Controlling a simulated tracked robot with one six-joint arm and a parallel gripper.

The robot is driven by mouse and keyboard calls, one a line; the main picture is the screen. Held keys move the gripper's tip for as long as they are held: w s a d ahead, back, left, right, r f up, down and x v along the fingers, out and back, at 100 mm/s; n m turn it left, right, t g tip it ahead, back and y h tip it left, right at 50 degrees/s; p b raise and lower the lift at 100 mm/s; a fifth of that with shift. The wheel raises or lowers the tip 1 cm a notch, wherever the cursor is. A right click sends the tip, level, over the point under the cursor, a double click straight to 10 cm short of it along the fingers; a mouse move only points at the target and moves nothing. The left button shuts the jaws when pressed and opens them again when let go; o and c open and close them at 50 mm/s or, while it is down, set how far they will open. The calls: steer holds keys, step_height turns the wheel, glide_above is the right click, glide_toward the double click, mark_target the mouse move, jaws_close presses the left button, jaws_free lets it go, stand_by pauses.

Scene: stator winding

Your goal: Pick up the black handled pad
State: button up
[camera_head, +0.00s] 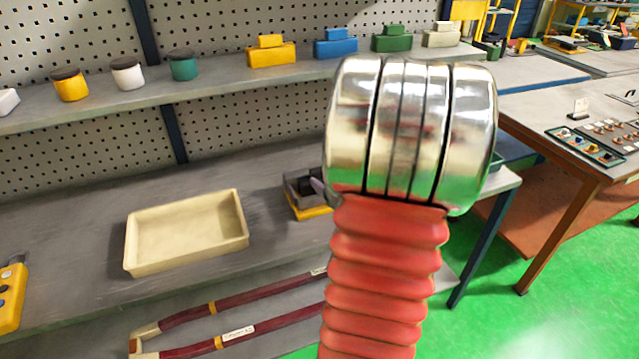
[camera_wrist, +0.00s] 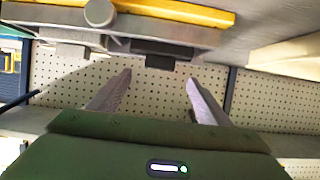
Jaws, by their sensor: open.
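A small grey fixture with a yellow base (camera_head: 312,212) stands on the bench, partly hidden by my arm. A dark block (camera_head: 304,187), which may be the black handled pad, shows at it. In the wrist view, which looks upside down, the yellow base (camera_wrist: 170,9) is along the top, and the dark block (camera_wrist: 165,48) juts below the grey body. My gripper (camera_wrist: 158,76) is open and empty, its two fingers apart and pointing towards the block. In the head view only a grey-lilac finger piece (camera_head: 318,187) shows. I cannot tell whether it touches anything.
A cream tray (camera_head: 188,262) stands left on the bench. The shelf above holds yellow, white and green pots and yellow, blue (camera_head: 336,46), green and cream handled blocks. A pegboard stands behind. Bare bench lies around the tray.

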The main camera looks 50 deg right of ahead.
steer(key=shift+x, duration=1.8)
steer(key=shift+x, duration=2.6)
steer(key=shift+f, duration=0.1)
steer(key=shift+c, duration=0.2)
steer(key=c, duration=1.4)
steer(key=shift+c, duration=0.2)
step_height(320, 180, up, 10)
